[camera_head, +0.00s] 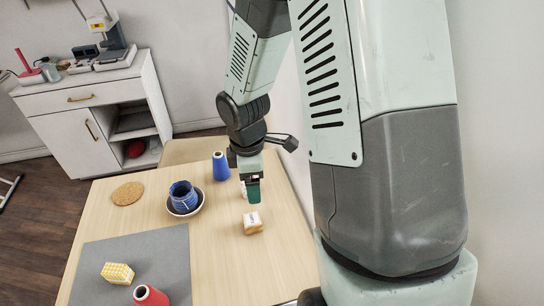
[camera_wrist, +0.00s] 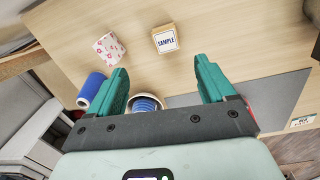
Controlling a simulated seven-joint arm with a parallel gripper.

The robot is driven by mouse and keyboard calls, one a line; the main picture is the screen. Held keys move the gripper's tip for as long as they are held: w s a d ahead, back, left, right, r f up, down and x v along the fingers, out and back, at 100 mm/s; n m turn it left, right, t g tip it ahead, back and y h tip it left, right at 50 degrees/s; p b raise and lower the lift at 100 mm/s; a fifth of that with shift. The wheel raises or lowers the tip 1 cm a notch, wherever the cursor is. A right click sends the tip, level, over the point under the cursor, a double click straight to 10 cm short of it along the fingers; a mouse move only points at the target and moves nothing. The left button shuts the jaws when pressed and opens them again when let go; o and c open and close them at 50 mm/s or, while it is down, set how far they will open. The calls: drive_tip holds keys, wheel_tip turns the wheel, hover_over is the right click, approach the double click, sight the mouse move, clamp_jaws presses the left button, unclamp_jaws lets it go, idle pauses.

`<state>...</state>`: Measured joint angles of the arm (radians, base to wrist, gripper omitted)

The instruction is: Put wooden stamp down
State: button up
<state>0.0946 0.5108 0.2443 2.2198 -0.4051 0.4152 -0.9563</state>
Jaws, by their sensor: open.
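The wooden stamp (camera_head: 252,222) is a small light-wood block with a white face marked "SAMPLE". It rests on the wooden table (camera_head: 225,262), to the right of the bowl. In the wrist view the stamp (camera_wrist: 165,40) lies beyond my fingertips, roughly centred between them, with its label showing. My gripper (camera_head: 253,192) points down above the table, close to the stamp in the head view. In the wrist view the green fingers of my gripper (camera_wrist: 160,64) are wide apart with nothing between them. The stamp appears clear of both fingers.
A blue spool (camera_head: 220,166) and a pink-patterned white object (camera_wrist: 108,48) stand near my gripper. A bowl (camera_head: 171,207) holds blue thread (camera_head: 184,194). A cork coaster (camera_head: 128,192), grey mat (camera_head: 150,250), yellow checked block (camera_head: 117,272) and red spool (camera_head: 149,296) lie left.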

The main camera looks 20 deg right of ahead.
drive_tip(key=s+d+r+m+t, duration=0.2)
drive_tip(key=s+r+m, duration=0.35)
drive_tip(key=r, duration=0.55)
drive_tip(key=s+d+r+m+t, duration=0.15)
drive_tip(key=s+r+m, duration=0.35)
drive_tip(key=r, duration=0.7)
drive_tip(key=s+r+m+t, duration=0.1)
drive_tip(key=s+r+m, duration=0.3)
drive_tip(key=s, duration=0.3)
drive_tip(key=shift+s+a+r+m+t, duration=0.25)
drive_tip(key=shift+m+t, duration=0.1)
drive_tip(key=shift+m, duration=0.5)
